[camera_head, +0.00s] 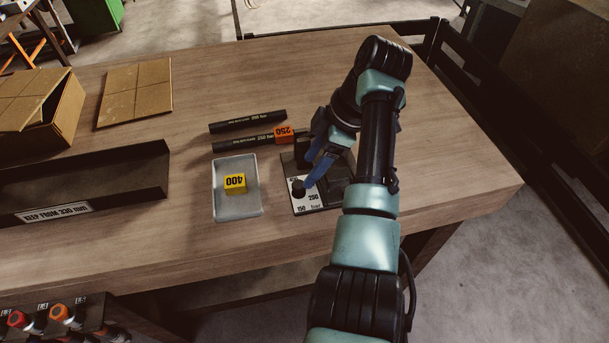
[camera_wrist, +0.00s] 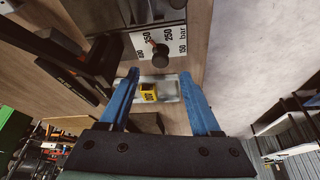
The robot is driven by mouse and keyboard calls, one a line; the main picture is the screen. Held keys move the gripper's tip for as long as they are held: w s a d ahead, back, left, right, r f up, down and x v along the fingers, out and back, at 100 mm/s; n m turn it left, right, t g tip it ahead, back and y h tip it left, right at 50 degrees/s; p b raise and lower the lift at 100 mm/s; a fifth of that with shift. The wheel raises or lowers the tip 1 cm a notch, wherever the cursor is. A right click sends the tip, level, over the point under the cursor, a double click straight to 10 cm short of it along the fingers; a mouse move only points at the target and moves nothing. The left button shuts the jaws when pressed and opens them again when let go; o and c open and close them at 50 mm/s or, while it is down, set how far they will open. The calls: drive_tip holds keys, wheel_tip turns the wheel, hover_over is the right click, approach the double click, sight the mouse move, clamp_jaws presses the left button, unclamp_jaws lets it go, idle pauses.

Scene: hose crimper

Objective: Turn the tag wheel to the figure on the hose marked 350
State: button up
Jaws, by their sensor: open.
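The tag wheel is a small black knob (camera_head: 298,187) on a white plate (camera_head: 303,202) with printed figures, at the front of a dark crimper block (camera_head: 334,190).
A grey tray (camera_head: 240,213) holding a yellow tag marked 400 (camera_head: 235,183) sits left of the crimper. A long dark bin (camera_head: 90,180) and cardboard boxes (camera_head: 50,115) are further left. The table's right side (camera_head: 450,150) is clear.

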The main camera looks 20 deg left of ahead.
drive_tip(key=s+p+v, duration=0.1)
drive_tip(key=p+v, duration=0.1)
drive_tip(key=v, duration=0.5)
drive_tip(key=shift+w+d+r, duration=0.2)
drive_tip(key=shift+w+r, duration=0.2)
drive_tip(key=shift+w, duration=0.15)
drive_tip(key=w+a+r+m+t+y, duration=0.1)
drive_tip(key=w+a+r+m+t, duration=0.2)
drive_tip(key=w+r+m+t, duration=0.35)
wheel_tip(320, 180, up, 15)
drive_tip(key=w+d+m+t, duration=0.1)
drive_tip(key=d+m+t, duration=0.25)
drive_tip(key=t, duration=0.55)
drive_tip(key=s+d+r+m+t+h, duration=0.1)
drive_tip(key=s+d+r+m+t, duration=0.2)
drive_tip(key=s+r, duration=0.4)
drive_tip(key=s+d+r+m+t+h, duration=0.2)
drive_tip(key=s+d+r+m+t, duration=0.2)
drive_tip(key=s+r+m+t, duration=0.1)
drive_tip(key=s+d+r+m+t+h, duration=0.2)
drive_tip(key=s+r+t, duration=0.3)
drive_tip(key=s+r, duration=0.5)
drive_tip(key=shift+d+r+m, duration=0.4)
drive_tip(key=shift+d+m, duration=0.3)
drive_tip(key=shift+m, duration=0.2)
